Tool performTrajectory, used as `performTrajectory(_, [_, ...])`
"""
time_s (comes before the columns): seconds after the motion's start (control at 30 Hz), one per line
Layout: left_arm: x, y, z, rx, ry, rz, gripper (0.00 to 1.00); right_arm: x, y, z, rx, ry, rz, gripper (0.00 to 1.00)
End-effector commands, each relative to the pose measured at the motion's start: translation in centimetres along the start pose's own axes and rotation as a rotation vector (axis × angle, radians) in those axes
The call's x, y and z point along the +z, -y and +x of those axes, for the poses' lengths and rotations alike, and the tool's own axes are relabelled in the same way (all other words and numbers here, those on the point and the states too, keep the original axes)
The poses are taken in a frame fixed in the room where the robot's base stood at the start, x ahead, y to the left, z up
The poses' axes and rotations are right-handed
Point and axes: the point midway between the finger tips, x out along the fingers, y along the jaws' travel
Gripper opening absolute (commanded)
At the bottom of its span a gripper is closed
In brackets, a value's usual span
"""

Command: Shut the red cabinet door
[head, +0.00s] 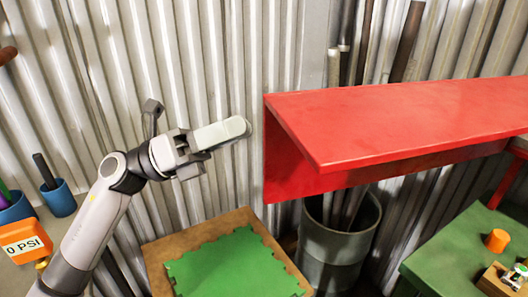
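The red cabinet (400,115) is at the right in the head view, in front of the corrugated wall. I see its broad top and a panel at its left end; which part is the door, and how far it stands open, I cannot tell. My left gripper (212,145) is at the centre left, just left of the cabinet's left end in the picture, with a gap of wall between them. It appears empty, but its finger opening is not clear from this angle. My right gripper is not in view.
A grey bin (335,250) holding long poles stands below the cabinet. A green mat (235,268) lies on a brown board below my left gripper. A green table (455,250) with an orange cup (497,240) is at right. Blue cups (59,198) stand at left.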

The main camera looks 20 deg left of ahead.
Motion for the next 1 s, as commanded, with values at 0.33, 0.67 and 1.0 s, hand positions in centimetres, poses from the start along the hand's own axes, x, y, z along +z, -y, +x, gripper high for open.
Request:
performTrajectory(0.33, [0.6, 0.1, -1.2, 0.087, -0.341, 0.573, 0.38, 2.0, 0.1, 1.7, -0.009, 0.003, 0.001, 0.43])
performTrajectory(0.67, [-0.3, -0.4, 2.5, 0.09, -0.351, 0.587, 0.38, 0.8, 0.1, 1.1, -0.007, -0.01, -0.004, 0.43])
performTrajectory(1.0, [-1.4, -1.1, 5.4, 0.091, -0.352, 0.586, 0.38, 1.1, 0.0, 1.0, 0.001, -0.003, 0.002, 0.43])
